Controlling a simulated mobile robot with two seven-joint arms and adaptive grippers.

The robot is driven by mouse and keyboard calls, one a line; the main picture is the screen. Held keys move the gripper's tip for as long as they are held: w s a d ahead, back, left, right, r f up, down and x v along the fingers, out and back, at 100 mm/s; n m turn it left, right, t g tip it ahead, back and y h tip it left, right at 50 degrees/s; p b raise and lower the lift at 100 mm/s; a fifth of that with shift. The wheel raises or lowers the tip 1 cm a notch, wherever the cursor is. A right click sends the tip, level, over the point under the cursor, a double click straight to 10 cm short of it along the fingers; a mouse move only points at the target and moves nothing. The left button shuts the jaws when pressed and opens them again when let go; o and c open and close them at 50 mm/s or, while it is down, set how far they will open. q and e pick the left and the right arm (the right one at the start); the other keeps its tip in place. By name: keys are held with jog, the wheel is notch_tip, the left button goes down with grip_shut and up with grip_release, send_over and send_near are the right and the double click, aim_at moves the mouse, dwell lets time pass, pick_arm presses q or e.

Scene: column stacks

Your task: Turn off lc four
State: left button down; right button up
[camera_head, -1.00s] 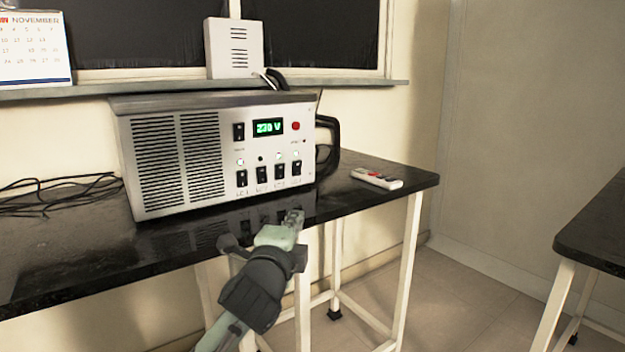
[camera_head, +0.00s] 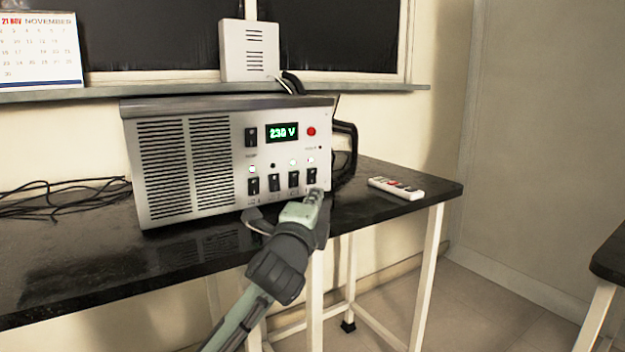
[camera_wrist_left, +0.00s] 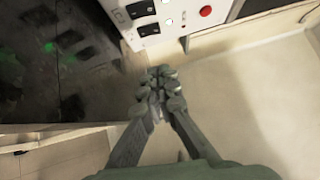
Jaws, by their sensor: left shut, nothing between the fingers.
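The silver power unit (camera_head: 230,150) stands on the black table, its display reading 230 V. The rightmost rocker in its lower row, which appears to be the LC 4 switch (camera_head: 311,175), is black with a lit light (camera_head: 310,160) above it. It also seems to show in the left wrist view (camera_wrist_left: 149,29). My left gripper (camera_head: 315,193) is shut and empty, its fingertips just below this switch; contact cannot be told. The closed fingers also show in the left wrist view (camera_wrist_left: 160,80). The label under the switch is partly hidden by the fingertips. My right gripper is out of view.
Other rockers (camera_head: 274,183) sit close to the left in the same row. A red button (camera_head: 311,131) is above. A white remote (camera_head: 396,188) lies on the black table (camera_head: 70,265) to the right. Cables (camera_head: 60,195) lie at the left.

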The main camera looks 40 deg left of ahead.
aim_at(315, 172)
pick_arm(q)
jog(key=x, duration=0.7)
jog(key=shift+w+a, duration=0.15)
jog(key=shift+a, duration=0.05)
jog(key=shift+w+a+r, duration=0.1)
jog(key=shift+w+a, duration=0.05)
jog(key=shift+a, duration=0.4)
jog(key=shift+w+a+r, duration=0.1)
jog(key=shift+w+a, duration=0.05)
jog(key=shift+a, duration=0.45)
jog(key=shift+w+a, duration=0.25)
jog(key=shift+a, duration=0.25)
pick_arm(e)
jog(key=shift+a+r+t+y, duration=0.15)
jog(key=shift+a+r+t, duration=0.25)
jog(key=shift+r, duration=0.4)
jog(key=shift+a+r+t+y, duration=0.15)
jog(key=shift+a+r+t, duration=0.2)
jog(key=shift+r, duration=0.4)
